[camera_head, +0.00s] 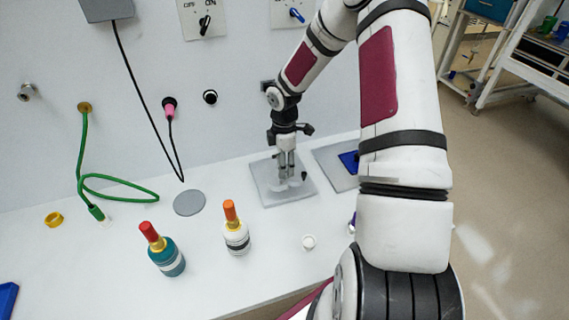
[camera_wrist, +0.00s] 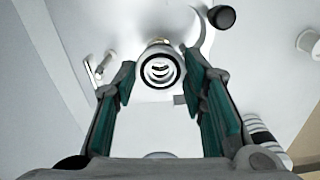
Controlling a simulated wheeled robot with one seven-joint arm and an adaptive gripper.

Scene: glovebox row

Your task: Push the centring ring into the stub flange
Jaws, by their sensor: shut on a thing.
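In the head view my gripper (camera_head: 287,178) points down at a grey plate (camera_head: 272,198) on the bench, its fingertips close above it. The wrist view shows its two teal-padded fingers (camera_wrist: 160,82) on either side of a round dark-rimmed ring (camera_wrist: 160,68) with pale bands inside. I take this to be the centring ring, held between the fingertips. Its fit against anything behind it is hidden. On the wall, a metal stub (camera_head: 27,92) stands at far left and a black-rimmed port (camera_head: 210,97) right of the pink plug. I cannot tell which is the stub flange.
A teal bottle (camera_head: 167,258) and a white bottle (camera_head: 236,236) stand in front, left of the plate. A small white cup (camera_head: 309,241) stands nearby. A green hose (camera_head: 110,181) and a black cable (camera_head: 142,95) hang from the wall. Bare bench lies around the grey disc (camera_head: 189,203).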

